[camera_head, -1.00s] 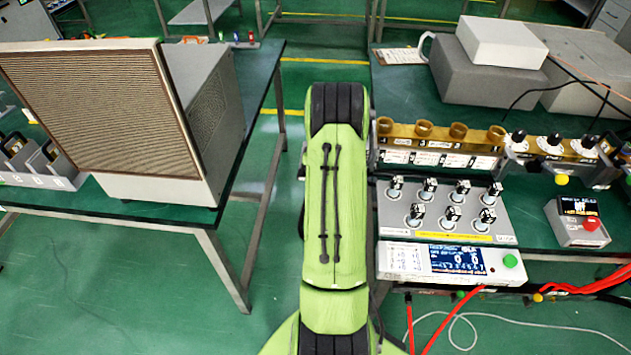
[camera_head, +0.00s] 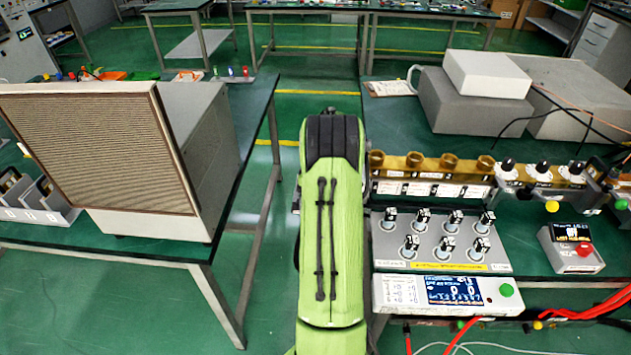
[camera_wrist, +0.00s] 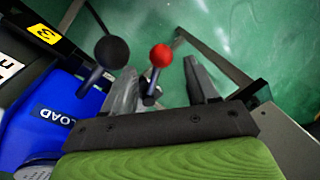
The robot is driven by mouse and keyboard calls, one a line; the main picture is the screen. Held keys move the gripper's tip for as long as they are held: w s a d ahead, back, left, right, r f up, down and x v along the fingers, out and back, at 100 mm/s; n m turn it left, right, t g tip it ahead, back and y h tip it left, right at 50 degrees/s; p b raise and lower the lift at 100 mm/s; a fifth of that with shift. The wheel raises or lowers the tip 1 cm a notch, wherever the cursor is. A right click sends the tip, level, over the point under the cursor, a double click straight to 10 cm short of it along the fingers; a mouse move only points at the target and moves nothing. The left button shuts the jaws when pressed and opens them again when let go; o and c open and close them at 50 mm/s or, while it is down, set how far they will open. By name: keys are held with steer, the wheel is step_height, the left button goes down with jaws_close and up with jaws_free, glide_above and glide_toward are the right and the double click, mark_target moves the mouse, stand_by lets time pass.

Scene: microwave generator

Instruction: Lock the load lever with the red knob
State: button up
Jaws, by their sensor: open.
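In the wrist view a red knob (camera_wrist: 161,55) tops a short stem that rises between the two fingers of my gripper (camera_wrist: 160,72). The gripper is open, and I cannot tell whether either finger touches the stem. A lever with a black knob (camera_wrist: 112,52) stands to the left of the red knob, outside the fingers. A blue panel (camera_wrist: 30,128) with a white LOAD label (camera_wrist: 54,116) is at the lower left. In the head view my arm hides the gripper, and I cannot make out the red knob.
In the head view a beige grille cabinet (camera_head: 85,155) stands on the left table. The right table holds a switch box (camera_head: 395,255), a display unit (camera_head: 400,292) and a small box with a red button (camera_head: 572,258). Green floor (camera_head: 130,300) shows between the tables.

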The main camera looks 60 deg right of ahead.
step_height(320, 180, up, 12)
steer(key=d+p, duration=0.2)
steer(key=p, duration=0.1)
steer(key=shift+s+d+f, duration=0.1)
